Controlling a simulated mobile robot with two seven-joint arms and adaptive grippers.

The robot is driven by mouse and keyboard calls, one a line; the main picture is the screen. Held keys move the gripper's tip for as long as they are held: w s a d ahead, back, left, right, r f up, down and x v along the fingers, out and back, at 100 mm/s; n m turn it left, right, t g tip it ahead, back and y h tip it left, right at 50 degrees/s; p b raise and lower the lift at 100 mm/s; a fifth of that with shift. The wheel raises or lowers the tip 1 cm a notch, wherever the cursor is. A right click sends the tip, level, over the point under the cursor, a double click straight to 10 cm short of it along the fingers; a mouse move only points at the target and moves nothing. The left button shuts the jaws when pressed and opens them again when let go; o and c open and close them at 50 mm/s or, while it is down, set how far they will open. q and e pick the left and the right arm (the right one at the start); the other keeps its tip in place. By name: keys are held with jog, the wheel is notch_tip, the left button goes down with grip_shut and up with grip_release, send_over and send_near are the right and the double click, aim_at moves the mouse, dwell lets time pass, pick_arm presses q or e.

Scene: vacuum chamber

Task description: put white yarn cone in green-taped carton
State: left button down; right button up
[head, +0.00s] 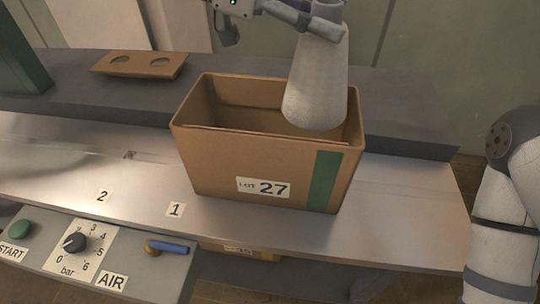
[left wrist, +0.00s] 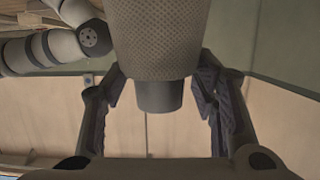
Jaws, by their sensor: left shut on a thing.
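The white yarn cone (head: 317,85) hangs wide end down over the right part of the carton's opening. Its lower end overlaps the opening in the head view; how deep it reaches inside is hard to tell. My left gripper (head: 322,14) is shut on its narrow top. The left wrist view shows the cone (left wrist: 158,40) between the fingers of my left gripper (left wrist: 160,95). The green-taped carton (head: 215,165) stands open and upright, with a green strip down its front right and a label "27". My right gripper is out of view.
The carton stands on a grey metal bench (head: 100,165). A brown holder with two holes (head: 140,64) lies on the dark ledge behind. A control panel with a dial (head: 75,243) and blue lever (head: 170,247) is at front left. Another carton (head: 240,251) shows partly below the bench.

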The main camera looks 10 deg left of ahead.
aim_at(318, 52)
pick_arm(q)
notch_tip(318, 52, down, 5)
jog(key=shift+b, duration=0.7)
notch_tip(318, 52, down, 10)
jog(key=shift+r+b, duration=0.25)
jog(key=shift+b, duration=0.15)
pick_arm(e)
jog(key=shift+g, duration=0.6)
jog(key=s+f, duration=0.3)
pick_arm(q)
jog(key=shift+f, duration=0.6)
jog(key=c, duration=0.6)
grip_release()
jog(key=shift+c, duration=0.2)
jog(key=r+v, duration=0.1)
jog(key=v, duration=0.6)
jog(key=shift+a, duration=0.25)
jog(key=shift+r, duration=0.1)
